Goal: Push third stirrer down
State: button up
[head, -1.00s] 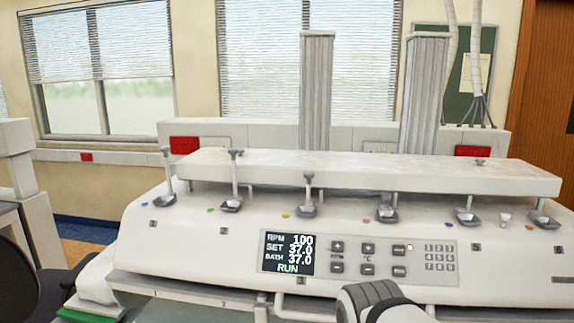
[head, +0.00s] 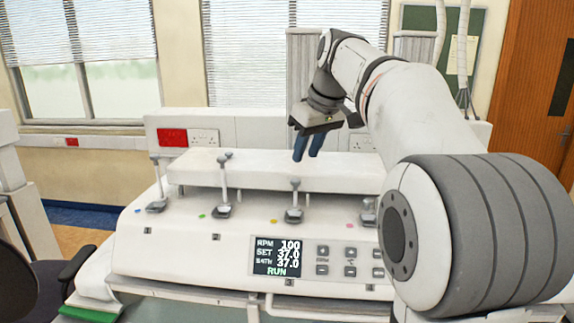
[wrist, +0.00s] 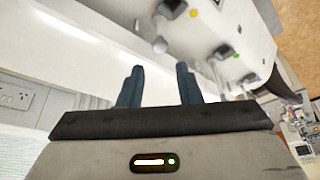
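The third stirrer from the left (head: 295,200) stands upright on the white bath's sloping front, beside a yellow dot. Its knob sits lower than those of the first stirrer (head: 156,185) and second stirrer (head: 224,185). The fourth stirrer (head: 369,214) is partly hidden by my arm. My gripper (head: 307,150) points down with its blue fingers apart and empty, above and slightly behind the third stirrer's knob. In the wrist view my gripper (wrist: 158,85) shows a gap between its fingers. A rounded knob (wrist: 160,45) appears beyond the fingertips, apart from them.
The white bath (head: 190,262) has a display (head: 278,257) reading RUN and several buttons. A long white cover (head: 250,176) runs behind the stirrers. Grey columns stand behind it. A dark chair (head: 80,270) is at the left. My arm hides the bath's right side.

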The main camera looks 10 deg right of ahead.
aim_at(295, 179)
jog(key=p+x, duration=0.1)
jog(key=x, duration=0.6)
jog(key=shift+w+a+f, duration=0.1)
jog(key=shift+w+f, duration=0.1)
grip_shut()
